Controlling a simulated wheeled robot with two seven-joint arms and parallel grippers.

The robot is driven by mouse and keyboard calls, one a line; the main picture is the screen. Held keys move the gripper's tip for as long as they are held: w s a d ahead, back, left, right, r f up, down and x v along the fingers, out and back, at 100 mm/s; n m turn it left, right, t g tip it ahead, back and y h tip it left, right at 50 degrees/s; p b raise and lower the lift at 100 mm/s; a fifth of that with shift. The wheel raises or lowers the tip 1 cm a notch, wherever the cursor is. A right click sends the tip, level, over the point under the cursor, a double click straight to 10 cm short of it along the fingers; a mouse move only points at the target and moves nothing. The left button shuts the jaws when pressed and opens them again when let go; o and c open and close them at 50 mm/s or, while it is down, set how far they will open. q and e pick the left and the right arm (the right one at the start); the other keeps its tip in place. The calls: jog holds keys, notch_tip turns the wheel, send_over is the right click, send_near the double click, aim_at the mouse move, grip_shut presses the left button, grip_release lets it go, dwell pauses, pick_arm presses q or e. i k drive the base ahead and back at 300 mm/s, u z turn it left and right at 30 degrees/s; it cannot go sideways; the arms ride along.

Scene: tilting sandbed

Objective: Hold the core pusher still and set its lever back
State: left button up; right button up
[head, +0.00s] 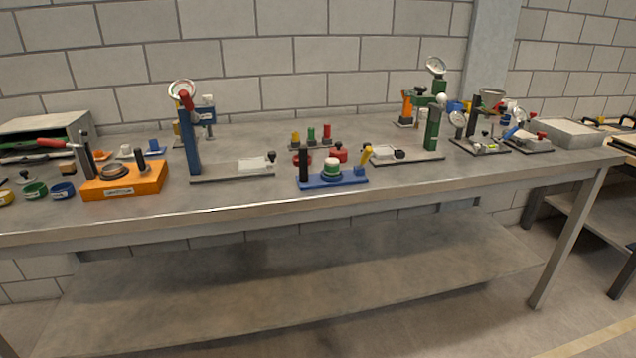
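No label names the core pusher for sure. A likely one is the small device with a blue base (345,182) at the front middle of the bench. It has an upright black post (304,166) at its left end and a white and green round piece (331,169) in its middle. Neither of my grippers is in view.
A blue stand with a dial (191,135) is left of the middle. A green stand (432,130) and a light grey tray (567,133) are farther right. Red containers (338,153) stand close behind the blue base. The bench's front edge (240,210) is clear.

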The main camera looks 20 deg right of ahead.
aim_at(368, 151)
jog(key=u, duration=0.05)
jog(key=i, duration=0.85)
jog(key=z, duration=0.45)
